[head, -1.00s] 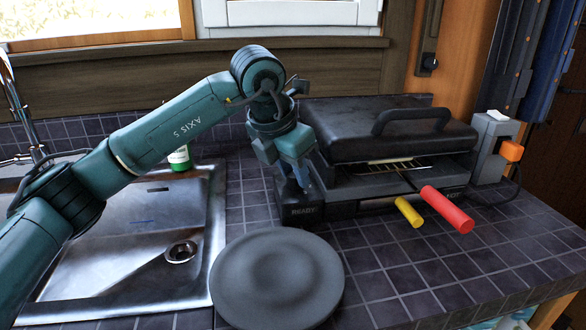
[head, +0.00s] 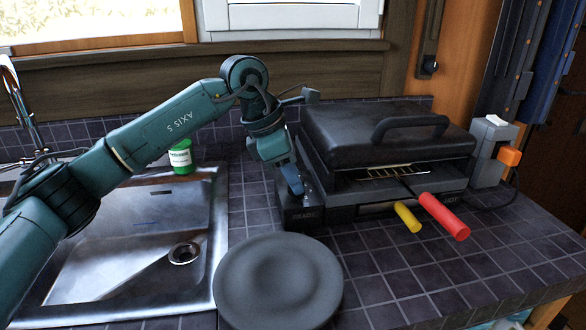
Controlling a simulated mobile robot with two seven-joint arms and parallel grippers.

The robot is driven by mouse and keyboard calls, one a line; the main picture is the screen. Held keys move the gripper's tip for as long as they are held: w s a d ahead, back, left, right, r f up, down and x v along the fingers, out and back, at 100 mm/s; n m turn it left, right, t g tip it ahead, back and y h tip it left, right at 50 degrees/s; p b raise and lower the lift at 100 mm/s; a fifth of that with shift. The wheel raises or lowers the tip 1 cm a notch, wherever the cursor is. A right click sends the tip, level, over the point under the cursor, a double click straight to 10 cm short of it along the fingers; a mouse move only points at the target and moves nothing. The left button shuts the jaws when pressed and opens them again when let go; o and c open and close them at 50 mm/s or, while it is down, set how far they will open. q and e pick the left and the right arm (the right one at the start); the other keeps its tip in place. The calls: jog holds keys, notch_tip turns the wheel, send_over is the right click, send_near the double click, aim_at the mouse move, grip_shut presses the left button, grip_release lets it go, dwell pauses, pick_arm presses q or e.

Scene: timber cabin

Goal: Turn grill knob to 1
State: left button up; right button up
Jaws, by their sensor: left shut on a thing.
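The black grill (head: 385,145) stands on the tiled counter with its lid down. A small dark control box (head: 298,217) with faint lettering on its front is at the grill's left front corner. My left gripper (head: 295,188) points down at the top of this box, its fingers shut. It is shut on what appears to be the grill knob, which the fingers and the box's dark colour hide. I cannot read the knob's setting. My right gripper is not in the head view.
A dark round plate (head: 278,280) lies just in front of the control box. Red (head: 444,216) and yellow (head: 407,217) handles stick out from the grill's front. A steel sink (head: 130,240) and a green bottle (head: 181,158) are left. The counter's right front is clear.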

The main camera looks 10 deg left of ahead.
pick_arm(q)
jog(key=shift+w+r+m+g+p, duration=0.1)
jog(key=shift+m+g+p, duration=0.3)
jog(key=shift+m, duration=0.8)
jog(key=o, duration=1)
jog(key=v, duration=1.3)
jog(key=shift+w+a+p, duration=0.1)
jog(key=shift+a+p, duration=0.05)
jog(key=shift+p, duration=0.2)
